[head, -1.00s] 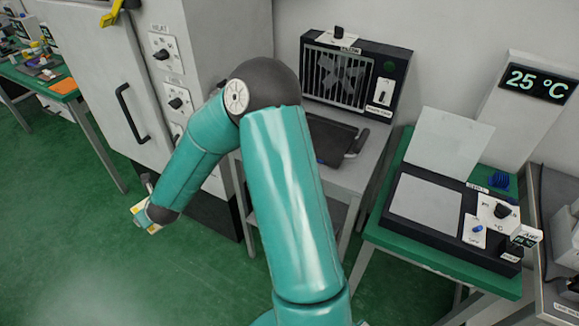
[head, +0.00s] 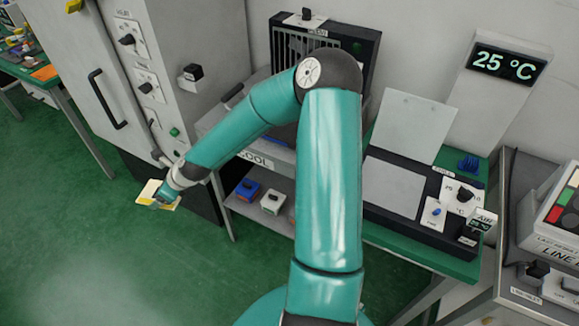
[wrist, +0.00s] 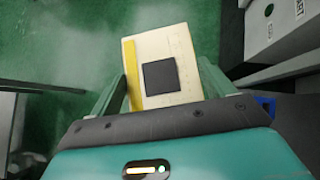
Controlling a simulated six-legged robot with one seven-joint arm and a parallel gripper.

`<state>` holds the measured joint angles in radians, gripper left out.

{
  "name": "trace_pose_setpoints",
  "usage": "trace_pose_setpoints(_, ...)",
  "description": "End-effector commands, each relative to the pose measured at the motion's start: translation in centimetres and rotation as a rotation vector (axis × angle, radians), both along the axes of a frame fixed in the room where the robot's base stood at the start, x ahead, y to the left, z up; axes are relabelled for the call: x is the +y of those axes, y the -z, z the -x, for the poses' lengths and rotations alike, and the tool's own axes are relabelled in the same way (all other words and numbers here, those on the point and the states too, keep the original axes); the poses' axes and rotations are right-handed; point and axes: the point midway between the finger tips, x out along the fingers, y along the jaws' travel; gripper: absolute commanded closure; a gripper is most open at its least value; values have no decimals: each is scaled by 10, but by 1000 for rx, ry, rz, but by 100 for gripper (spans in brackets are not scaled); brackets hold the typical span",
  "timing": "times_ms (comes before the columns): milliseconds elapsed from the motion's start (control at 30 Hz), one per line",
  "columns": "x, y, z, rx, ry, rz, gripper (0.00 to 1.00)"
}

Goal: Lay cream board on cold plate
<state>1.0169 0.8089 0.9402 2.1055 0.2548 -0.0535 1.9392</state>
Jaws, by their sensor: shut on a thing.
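The cream board (wrist: 176,40) has a yellow strip along its left side and a dark square in its middle. My gripper (wrist: 162,78) is shut on it, with one finger at each side edge. In the head view, my gripper (head: 166,196) holds the board (head: 150,190) over the green floor at the left, in front of the cabinet and away from the benches. A flat grey plate (head: 393,187) lies in a black unit on the green table at the right; no readable label names it the cold plate. My arm partly hides the bench marked COOL (head: 251,160).
A tall grey cabinet (head: 100,45) with a black handle stands close behind my gripper. A fan unit (head: 364,50) stands on the COOL bench, with small boxes on its lower shelf (head: 255,202). A 25 °C display (head: 506,66) stands behind the green table. The floor at front left is clear.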

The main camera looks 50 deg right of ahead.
Motion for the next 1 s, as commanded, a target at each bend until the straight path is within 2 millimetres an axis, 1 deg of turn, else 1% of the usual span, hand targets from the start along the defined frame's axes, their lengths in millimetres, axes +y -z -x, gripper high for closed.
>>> trace_pose_setpoints(33,-7,0,2,0,-64,-5,43)
trace_pose_setpoints(167,-18,-1,10,-2,-254,0,43)
trace_pose_setpoints(367,-37,-2,27,0,-548,5,43)
trace_pose_setpoints(567,-66,-4,54,2,-914,9,43)
trace_pose_setpoints(667,-84,-6,71,3,-1129,10,43)
trace_pose_setpoints(767,-106,-9,94,6,-1382,10,43)
trace_pose_setpoints(800,-117,-12,105,8,-1504,11,43)
trace_pose_setpoints(867,-133,-16,122,11,-1672,11,43)
trace_pose_setpoints(1000,-170,-28,164,14,-2038,10,43)
